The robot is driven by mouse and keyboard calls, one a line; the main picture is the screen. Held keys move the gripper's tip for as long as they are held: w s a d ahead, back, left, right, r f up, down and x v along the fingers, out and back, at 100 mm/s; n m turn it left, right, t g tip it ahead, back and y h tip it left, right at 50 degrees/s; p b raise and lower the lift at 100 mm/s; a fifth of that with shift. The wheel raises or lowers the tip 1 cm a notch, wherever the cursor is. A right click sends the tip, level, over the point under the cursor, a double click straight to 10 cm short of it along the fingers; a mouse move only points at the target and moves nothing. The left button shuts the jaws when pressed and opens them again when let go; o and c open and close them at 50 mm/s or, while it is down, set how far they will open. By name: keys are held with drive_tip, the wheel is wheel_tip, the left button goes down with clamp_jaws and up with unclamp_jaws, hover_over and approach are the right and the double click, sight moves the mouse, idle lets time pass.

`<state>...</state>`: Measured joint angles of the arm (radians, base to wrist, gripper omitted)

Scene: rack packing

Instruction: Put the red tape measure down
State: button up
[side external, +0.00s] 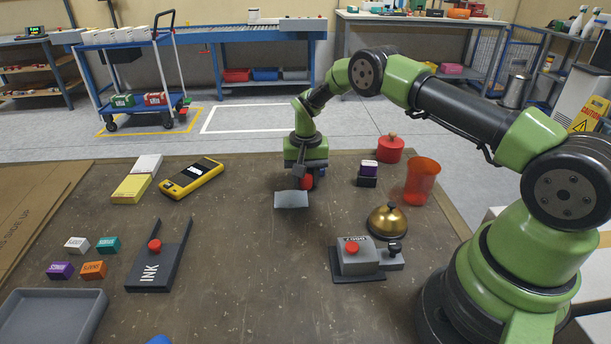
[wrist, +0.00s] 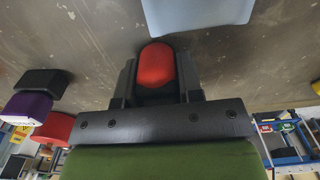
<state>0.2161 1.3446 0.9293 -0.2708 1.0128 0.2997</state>
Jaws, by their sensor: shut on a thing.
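The red tape measure (side external: 307,182) is between the fingers of my gripper (side external: 304,180), at the back middle of the table. It also shows in the wrist view (wrist: 156,66), a rounded red shape with a dark finger on each side. My gripper (wrist: 156,80) is shut on it. In the side view the fingers hide part of it, and I cannot tell whether it touches the table. A pale grey-blue block or pad (side external: 291,199) lies just in front of it and also shows at the top of the wrist view (wrist: 195,12).
A purple-and-black stamp (side external: 368,174), red lidded pot (side external: 389,149), red cup (side external: 421,181) and brass bell (side external: 387,221) stand to the right. A yellow device (side external: 192,178) lies left. A grey box with a red button (side external: 358,258) is in front. The table's middle is clear.

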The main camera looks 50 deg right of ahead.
drive_tip(key=shift+f, duration=0.15)
drive_tip(key=o, duration=1)
